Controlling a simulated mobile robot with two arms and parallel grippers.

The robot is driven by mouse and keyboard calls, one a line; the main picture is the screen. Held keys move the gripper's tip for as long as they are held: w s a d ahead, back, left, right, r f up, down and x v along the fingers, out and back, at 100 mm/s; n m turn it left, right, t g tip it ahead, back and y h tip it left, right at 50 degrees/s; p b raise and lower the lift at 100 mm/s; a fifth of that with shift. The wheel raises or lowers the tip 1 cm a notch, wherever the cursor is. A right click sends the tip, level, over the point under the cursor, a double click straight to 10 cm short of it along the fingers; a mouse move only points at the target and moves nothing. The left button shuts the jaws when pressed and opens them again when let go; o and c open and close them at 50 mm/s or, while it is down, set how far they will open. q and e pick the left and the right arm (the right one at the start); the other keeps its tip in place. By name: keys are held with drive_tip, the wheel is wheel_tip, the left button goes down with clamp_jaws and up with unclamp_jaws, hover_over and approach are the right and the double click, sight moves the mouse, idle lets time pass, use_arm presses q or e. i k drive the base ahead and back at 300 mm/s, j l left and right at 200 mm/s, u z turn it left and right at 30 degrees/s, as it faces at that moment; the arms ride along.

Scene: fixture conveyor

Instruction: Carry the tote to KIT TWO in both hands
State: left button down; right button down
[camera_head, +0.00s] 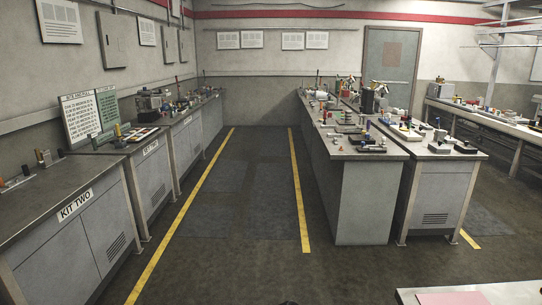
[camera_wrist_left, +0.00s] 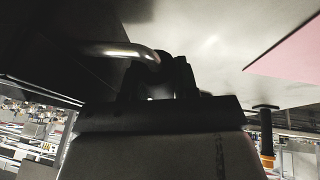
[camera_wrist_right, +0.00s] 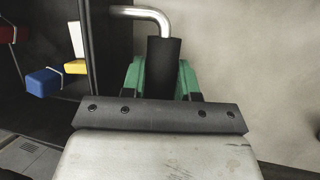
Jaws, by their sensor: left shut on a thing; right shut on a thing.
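In the right wrist view, my right gripper (camera_wrist_right: 163,68), with green finger parts, is shut on a bent metal handle (camera_wrist_right: 145,14) of what looks like the dark tote (camera_wrist_right: 99,40). Blue (camera_wrist_right: 43,82), yellow (camera_wrist_right: 75,66) and red (camera_wrist_right: 8,33) pieces show beside the dark wall. In the left wrist view, my left gripper (camera_wrist_left: 160,72) is shut on a similar metal handle (camera_wrist_left: 115,48); its fingers are dark and in shadow. Neither gripper nor the tote shows clearly in the head view.
Yellow floor lines (camera_head: 190,200) edge the open aisle (camera_head: 240,190). A cluttered centre bench (camera_head: 345,200) bounds it on the right. A pale table corner with a pink sheet (camera_head: 455,298) is at the bottom right.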

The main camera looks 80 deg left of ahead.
sight(45, 193)
drive_tip(key=u, duration=3.4)
drive_tip(key=i+j+u, duration=0.1)
drive_tip(key=u, duration=0.35)
drive_tip(key=i+u, duration=0.25)
drive_tip(key=u, duration=0.2)
drive_tip(key=i+l, duration=0.1)
drive_tip(key=i, duration=3.45)
